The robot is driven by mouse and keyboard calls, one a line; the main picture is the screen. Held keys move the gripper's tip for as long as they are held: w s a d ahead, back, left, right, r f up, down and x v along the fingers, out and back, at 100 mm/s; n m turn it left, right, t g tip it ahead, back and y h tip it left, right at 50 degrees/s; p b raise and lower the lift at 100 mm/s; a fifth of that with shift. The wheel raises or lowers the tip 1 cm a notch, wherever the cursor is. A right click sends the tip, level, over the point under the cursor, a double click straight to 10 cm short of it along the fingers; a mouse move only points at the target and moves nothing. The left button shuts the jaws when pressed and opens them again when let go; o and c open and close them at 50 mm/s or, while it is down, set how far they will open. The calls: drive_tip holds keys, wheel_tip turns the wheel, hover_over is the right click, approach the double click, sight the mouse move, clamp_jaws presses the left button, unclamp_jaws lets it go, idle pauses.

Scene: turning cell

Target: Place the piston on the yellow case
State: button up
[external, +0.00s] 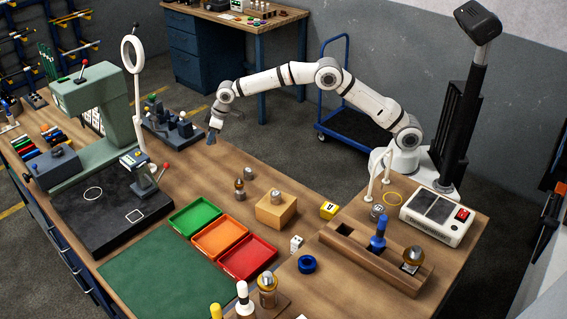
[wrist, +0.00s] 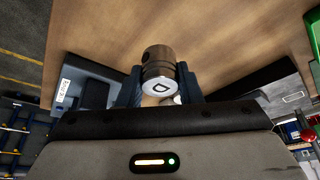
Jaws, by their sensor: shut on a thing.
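My gripper (external: 212,136) hangs above the back edge of the bench, near the dark fixture, with its fingers pointing down. In the wrist view, my gripper (wrist: 160,88) is shut on a metallic grooved cylinder, which looks like the piston (wrist: 158,56); its pale end face bears a dark D-like mark. The piston is too small to make out in the external view. A small yellow block with a dark mark, which looks like the yellow case (external: 329,210), sits on the bench right of the wooden block, well to the right of my gripper.
A wooden block (external: 275,212) with a metal part on top stands mid-bench. Small metal parts (external: 240,186) stand left of it. Green, orange and red trays (external: 220,238) lie in front. A wooden rack (external: 372,262) and a scale-like device (external: 437,218) are at right.

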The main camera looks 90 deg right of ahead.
drive_tip(key=shift+r, duration=0.25)
drive_tip(key=shift+s+a+r, duration=0.1)
drive_tip(key=shift+a+r, duration=0.05)
drive_tip(key=shift+a, duration=0.15)
drive_tip(key=s+a+r+n+y+b, duration=0.15)
drive_tip(key=s+a+n, duration=0.45)
drive_tip(key=a, duration=0.6)
drive_tip(key=n+g+y+b, duration=0.3)
drive_tip(key=n+g, duration=0.3)
drive_tip(key=n, duration=1.1)
hover_over(332, 210)
drive_tip(key=d, duration=0.2)
drive_tip(key=f, duration=0.2)
drive_tip(key=shift+w+a+f, duration=0.2)
drive_tip(key=shift+a+f, duration=0.05)
drive_tip(key=shift+f, duration=0.15)
drive_tip(key=shift+f+p, duration=0.35)
drive_tip(key=shift+f, duration=1.7)
